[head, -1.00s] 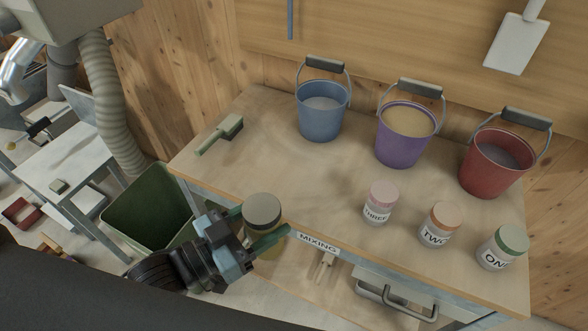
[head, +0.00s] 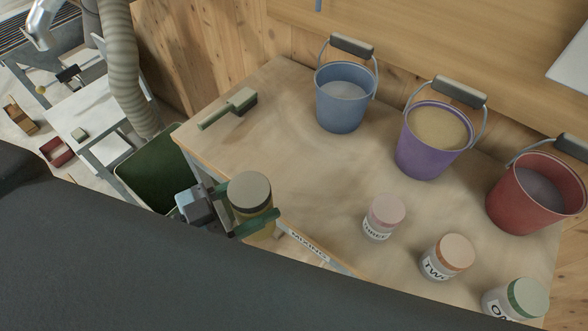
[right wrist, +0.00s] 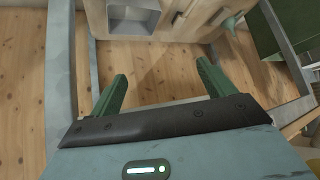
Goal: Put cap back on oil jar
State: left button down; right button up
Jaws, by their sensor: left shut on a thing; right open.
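My left gripper (head: 233,222) is shut on a yellowish jar (head: 260,229). It holds the jar upright by the table's front edge, left of the MIXING label. A grey-beige round top with a dark rim (head: 250,190) covers the jar; it looks like a cap seated on it. No separate loose cap shows. My right gripper (right wrist: 161,85) is open and empty in the right wrist view, with wooden floor and furniture beyond its fingers. It does not show in the head view.
The table (head: 300,190) carries a brush (head: 230,107), blue (head: 341,98), purple (head: 432,140) and red (head: 535,195) buckets, and jars labelled THREE (head: 383,218), TWO (head: 446,258) and one with a green lid (head: 517,300). A green bin (head: 155,180) stands left. The table's middle is clear.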

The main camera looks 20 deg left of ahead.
pick_arm(q)
jog(key=shift+s, duration=0.1)
pick_arm(e)
jog(key=shift+s, duration=0.15)
pick_arm(q)
jog(key=shift+w+f, duration=0.1)
jog(key=shift+w, duration=0.3)
jog(key=shift+w+d+f+b, duration=0.15)
jog(key=shift+w+b, duration=0.5)
jog(key=shift+w, duration=0.45)
jog(key=w+f, duration=0.1)
jog(key=w, duration=1.1)
jog(key=shift+d+p, duration=0.3)
jog(key=shift+d, duration=0.15)
pick_arm(e)
jog(key=shift+s+f, duration=0.15)
jog(key=shift+f, duration=0.35)
pick_arm(q)
jog(key=shift+w, duration=0.1)
